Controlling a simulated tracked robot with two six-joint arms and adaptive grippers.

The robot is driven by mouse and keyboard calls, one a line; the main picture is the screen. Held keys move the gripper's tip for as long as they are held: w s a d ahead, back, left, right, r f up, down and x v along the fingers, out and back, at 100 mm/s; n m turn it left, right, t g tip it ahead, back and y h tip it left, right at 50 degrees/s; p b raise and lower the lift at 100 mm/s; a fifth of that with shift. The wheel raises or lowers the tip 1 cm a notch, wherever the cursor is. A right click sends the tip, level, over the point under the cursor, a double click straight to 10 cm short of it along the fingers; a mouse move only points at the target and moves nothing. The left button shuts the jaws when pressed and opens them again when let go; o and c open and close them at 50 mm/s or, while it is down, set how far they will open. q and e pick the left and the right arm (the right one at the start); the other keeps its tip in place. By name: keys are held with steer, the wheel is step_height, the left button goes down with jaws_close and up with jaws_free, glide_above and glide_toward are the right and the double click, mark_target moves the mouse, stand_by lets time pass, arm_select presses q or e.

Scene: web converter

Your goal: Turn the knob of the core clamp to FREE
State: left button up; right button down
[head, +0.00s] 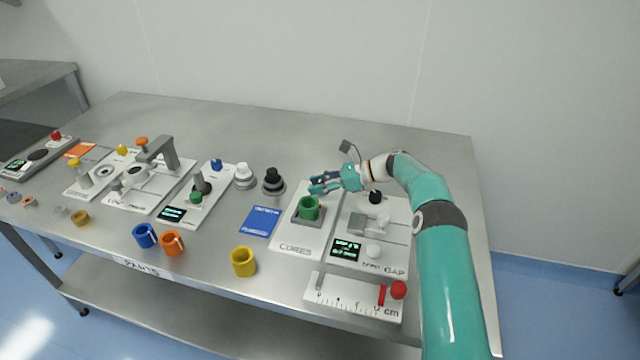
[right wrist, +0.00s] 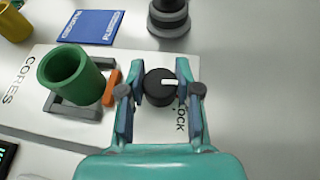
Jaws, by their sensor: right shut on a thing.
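The core clamp stands on the white board marked CORES (head: 295,238), with a green core (head: 308,209) upright in its grey frame. In the right wrist view the green core (right wrist: 72,78) is left of my gripper, with an orange piece (right wrist: 112,87) beside it. The clamp's round black knob (right wrist: 160,88) has a white pointer mark aimed right in that view. My right gripper (right wrist: 160,90) is shut on the knob, one finger on each side. Lettering ending in "OCK" shows partly below the knob. In the head view my right gripper (head: 322,185) hides the knob. My left gripper is out of view.
The GAP board (head: 395,255) with a black knob (head: 375,197) and display is right of the clamp. A ruler board (head: 350,300) with a red knob lies in front. A blue card (head: 261,221) and yellow ring (head: 243,262) are to the left. The table behind is clear.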

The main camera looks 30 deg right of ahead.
steer(key=c, duration=0.8)
jaws_free()
steer(key=shift+d, duration=0.1)
steer(key=v, duration=1.2)
steer(key=shift+f, duration=0.1)
